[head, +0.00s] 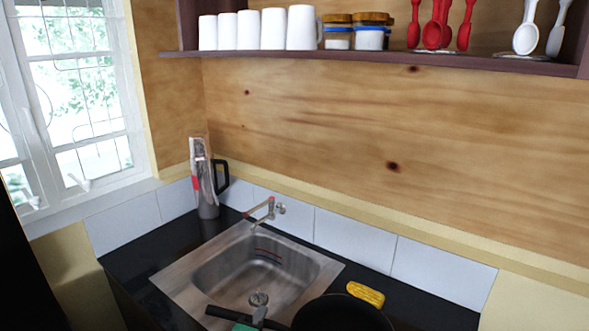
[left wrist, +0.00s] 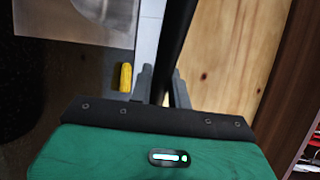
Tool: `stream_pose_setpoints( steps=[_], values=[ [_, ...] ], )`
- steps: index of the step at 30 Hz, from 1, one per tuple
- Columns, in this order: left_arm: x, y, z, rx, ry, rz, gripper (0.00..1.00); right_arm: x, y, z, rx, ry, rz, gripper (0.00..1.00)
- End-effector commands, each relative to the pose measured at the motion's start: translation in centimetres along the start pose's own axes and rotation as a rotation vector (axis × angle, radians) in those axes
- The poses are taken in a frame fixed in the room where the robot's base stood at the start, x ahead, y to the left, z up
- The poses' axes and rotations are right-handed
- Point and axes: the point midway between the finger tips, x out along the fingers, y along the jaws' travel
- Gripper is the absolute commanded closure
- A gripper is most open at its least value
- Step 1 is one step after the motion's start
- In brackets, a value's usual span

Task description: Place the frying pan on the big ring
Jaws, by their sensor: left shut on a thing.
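The black frying pan (head: 342,314) is at the bottom edge of the head view, in front of the dark counter and partly cut off. Its handle points left, toward the sink. My left gripper (head: 260,315) is at the handle, low in the head view, with a little of its green body showing. In the left wrist view its grey fingers (left wrist: 163,88) are shut around the black handle (left wrist: 178,40). The pan's bowl is not clear in that view. I see no big ring in either view. My right gripper is not in view.
A steel sink (head: 170,280) with a tap (head: 265,210) is set in the dark counter (head: 440,315). A yellow sponge (head: 366,293) lies behind the pan. A dark-handled jug (head: 207,190) stands in the back corner. A shelf (head: 370,60) with cups and jars hangs above.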

Motion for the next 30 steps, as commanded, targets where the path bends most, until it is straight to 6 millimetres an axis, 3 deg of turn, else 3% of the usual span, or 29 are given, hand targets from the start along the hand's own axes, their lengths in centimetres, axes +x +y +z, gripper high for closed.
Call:
stream_pose_setpoints(
  steps=[18, 30],
  values=[
    [-6.7, 5.9, 6.6, -0.033, -0.149, 0.015, 1.00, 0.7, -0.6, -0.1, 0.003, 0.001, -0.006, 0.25],
    [-10.8, 8.0, 9.6, -0.048, -0.213, 0.020, 1.00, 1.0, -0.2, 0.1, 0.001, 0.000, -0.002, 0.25]
  ],
)
